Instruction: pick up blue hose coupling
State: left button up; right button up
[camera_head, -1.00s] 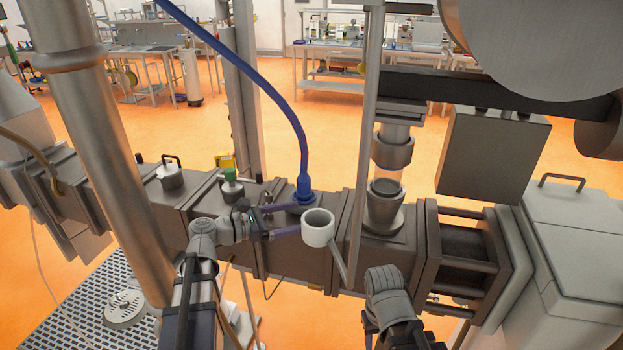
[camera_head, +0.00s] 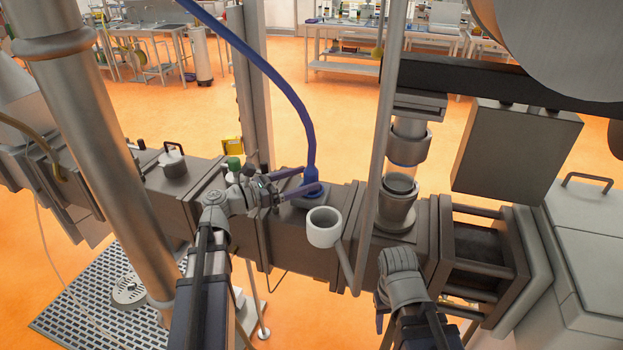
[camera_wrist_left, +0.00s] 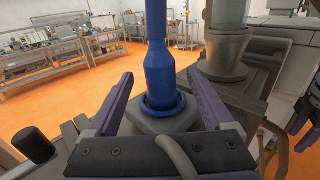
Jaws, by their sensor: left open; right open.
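The blue hose coupling (camera_head: 312,183) stands upright on top of the dark machine barrel, with a blue hose rising from it. It also shows in the left wrist view (camera_wrist_left: 158,75), seated in a blue ring on a grey block. My left gripper (camera_head: 307,178) is open, its purple fingers either side of the coupling near its lower part. In the left wrist view my left gripper (camera_wrist_left: 160,80) shows a gap between each finger and the coupling.
A white cup (camera_head: 324,227) on a grey rod stands just in front of the coupling. A vertical grey pole (camera_head: 382,130) and a glass-and-metal column (camera_head: 400,185) stand to its right. A green-capped fitting (camera_head: 234,170) and a handled plug (camera_head: 173,162) sit to the left.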

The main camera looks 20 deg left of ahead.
aim_at(322, 185)
pick_arm(q)
jog(key=shift+x, duration=2.95)
jog(key=shift+f, duration=0.15)
grip_shut()
